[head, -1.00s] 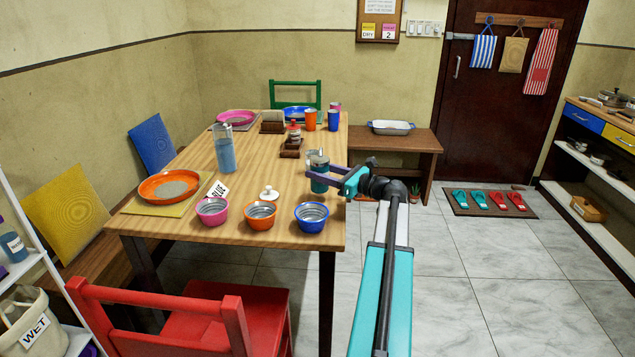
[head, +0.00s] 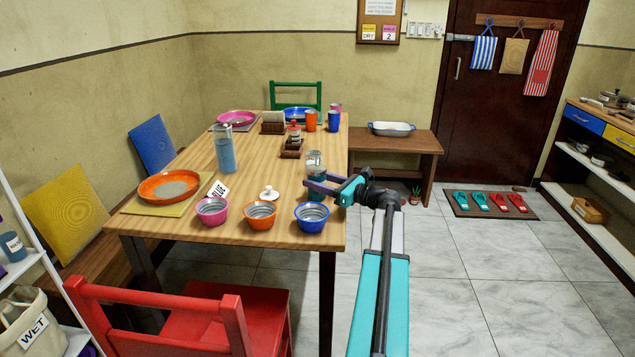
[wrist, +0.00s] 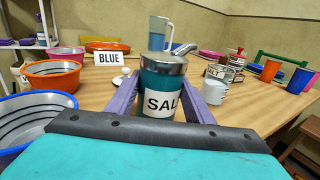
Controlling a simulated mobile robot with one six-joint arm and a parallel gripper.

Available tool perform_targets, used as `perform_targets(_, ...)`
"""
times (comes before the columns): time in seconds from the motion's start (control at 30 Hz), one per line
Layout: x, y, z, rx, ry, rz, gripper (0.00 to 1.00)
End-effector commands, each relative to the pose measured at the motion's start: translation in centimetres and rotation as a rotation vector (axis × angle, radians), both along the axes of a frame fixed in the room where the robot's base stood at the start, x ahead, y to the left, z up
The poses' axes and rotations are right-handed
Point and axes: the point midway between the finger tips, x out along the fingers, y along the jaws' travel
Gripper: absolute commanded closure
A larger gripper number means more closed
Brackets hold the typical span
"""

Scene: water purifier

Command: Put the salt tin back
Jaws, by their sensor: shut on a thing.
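The salt tin (wrist: 161,78) is a teal cylinder with a silver lid and a white label reading "SAL", the rest cut off. It stands upright between the two purple fingers of my gripper (wrist: 160,100), which is shut on it. In the head view the tin (head: 315,170) is at the right edge of the table, behind the blue bowl. I cannot tell whether its base touches the table. A wooden rack (head: 291,150) with a red-topped jar stands farther back on the table; it also shows in the wrist view (wrist: 222,72), right of the tin.
The blue bowl (head: 311,217) is close to my gripper, with orange (head: 260,215) and pink (head: 213,211) bowls leftward. A tall blue jug (head: 225,150) stands farther left. The table's middle is mostly clear.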

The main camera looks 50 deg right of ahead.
Motion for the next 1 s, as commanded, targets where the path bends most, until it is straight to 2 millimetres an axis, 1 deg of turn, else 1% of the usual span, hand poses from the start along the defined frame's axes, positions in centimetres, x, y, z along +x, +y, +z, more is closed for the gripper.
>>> perform_targets(0.23,0.0,0.0,-0.2,0.0,-0.001,0.0,0.85)
perform_targets(0.27,0.0,0.0,-0.2,0.0,0.0,0.0,0.49)
perform_targets(0.3,0.0,0.0,-0.2,0.0,0.0,0.0,0.43)
perform_targets(0.37,0.0,0.0,-0.2,0.0,0.0,0.0,0.34)
perform_targets(0.8,-0.1,-0.1,0.1,0.0,0.0,-0.001,0.34)
perform_targets(1.0,-1.9,-0.4,0.1,0.001,0.001,-0.002,0.34)
